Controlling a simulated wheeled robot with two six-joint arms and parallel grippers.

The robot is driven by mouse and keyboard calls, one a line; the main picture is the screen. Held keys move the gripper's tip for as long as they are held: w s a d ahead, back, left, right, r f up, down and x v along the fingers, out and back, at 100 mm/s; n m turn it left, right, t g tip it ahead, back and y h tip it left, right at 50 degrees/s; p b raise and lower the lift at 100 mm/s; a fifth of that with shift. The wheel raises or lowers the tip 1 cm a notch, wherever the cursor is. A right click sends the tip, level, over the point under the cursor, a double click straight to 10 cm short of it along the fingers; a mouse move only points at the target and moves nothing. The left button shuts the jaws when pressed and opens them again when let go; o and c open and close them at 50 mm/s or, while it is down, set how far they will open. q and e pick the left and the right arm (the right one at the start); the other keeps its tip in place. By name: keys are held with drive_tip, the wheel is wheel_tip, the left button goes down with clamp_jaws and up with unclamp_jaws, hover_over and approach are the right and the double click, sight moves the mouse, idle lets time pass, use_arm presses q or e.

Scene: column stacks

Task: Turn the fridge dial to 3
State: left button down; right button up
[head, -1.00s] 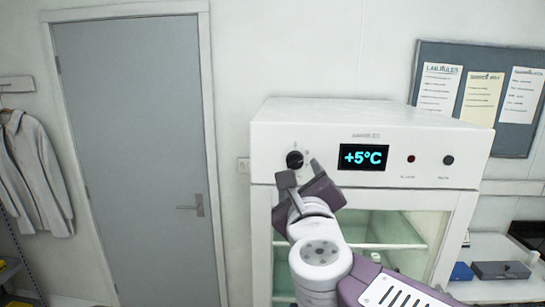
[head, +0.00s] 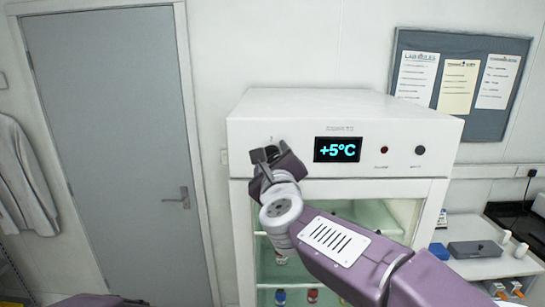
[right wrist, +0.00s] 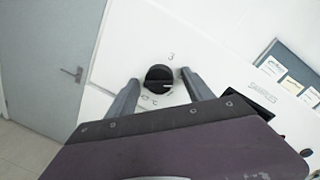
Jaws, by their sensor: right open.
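The fridge dial (right wrist: 159,78) is a round black knob with a light mark on its face, on the white fridge front. A printed 3 (right wrist: 171,57) shows just above it in the right wrist view. My right gripper (right wrist: 160,92) is open, with one finger on each side of the dial; I cannot tell whether they touch it. In the head view my right gripper (head: 265,155) covers the dial. The fridge display (head: 337,149) reads +5°C. My left gripper (head: 132,301) shows only a little at the bottom edge, its jaws unclear.
The white fridge (head: 345,107) has a glass door with several bottles inside. A red light (head: 384,150) and a dark button (head: 420,151) sit right of the display. A grey door (head: 110,130) is left, and a counter with a grey box (head: 475,249) is right.

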drive_tip(key=shift+a, duration=0.15)
drive_tip(key=shift+c, duration=0.2)
drive_tip(key=c, duration=0.5)
clamp_jaws()
drive_tip(key=n+p, duration=0.2)
drive_tip(key=n, duration=0.1)
drive_tip(key=shift+r, duration=0.15)
drive_tip(key=n+p, duration=0.3)
drive_tip(key=shift+n+g, duration=0.3)
drive_tip(key=n+h+p, duration=0.1)
drive_tip(key=n+p, duration=0.2)
drive_tip(key=n, duration=0.1)
drive_tip(key=shift+n+p, duration=0.3)
drive_tip(key=shift+n, duration=0.1)
